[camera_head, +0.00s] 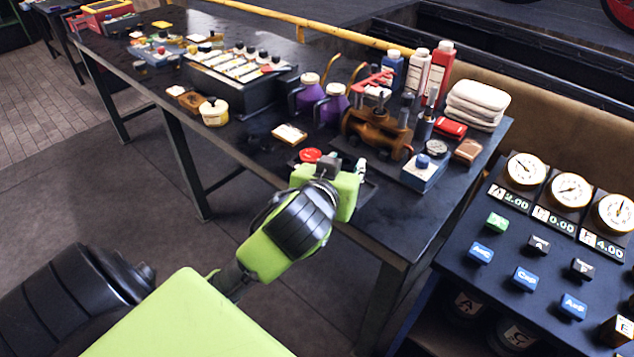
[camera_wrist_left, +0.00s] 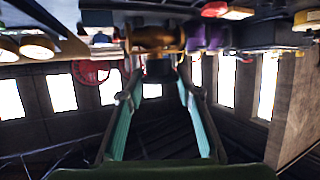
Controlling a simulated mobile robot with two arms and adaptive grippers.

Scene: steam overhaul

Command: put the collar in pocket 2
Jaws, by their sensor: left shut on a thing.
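My left gripper (camera_head: 328,182) is over the front edge of the dark workbench, its green body hiding most of its fingers. In the left wrist view its two teal fingers (camera_wrist_left: 158,82) are shut on a small dark piece (camera_wrist_left: 158,68), which seems to be the collar. A dark grey block (camera_head: 327,166) shows at the gripper's far side in the head view and may be this same piece. I cannot make out a pocket marked 2. My right gripper is not in view.
The workbench (camera_head: 425,215) holds a brown cast fixture (camera_head: 375,128), purple jugs (camera_head: 309,95), bottles (camera_head: 440,65), folded cloths (camera_head: 477,102) and a long slotted rack (camera_head: 240,95). A red round part (camera_head: 310,155) lies beside the gripper. A gauge panel (camera_head: 545,235) stands right.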

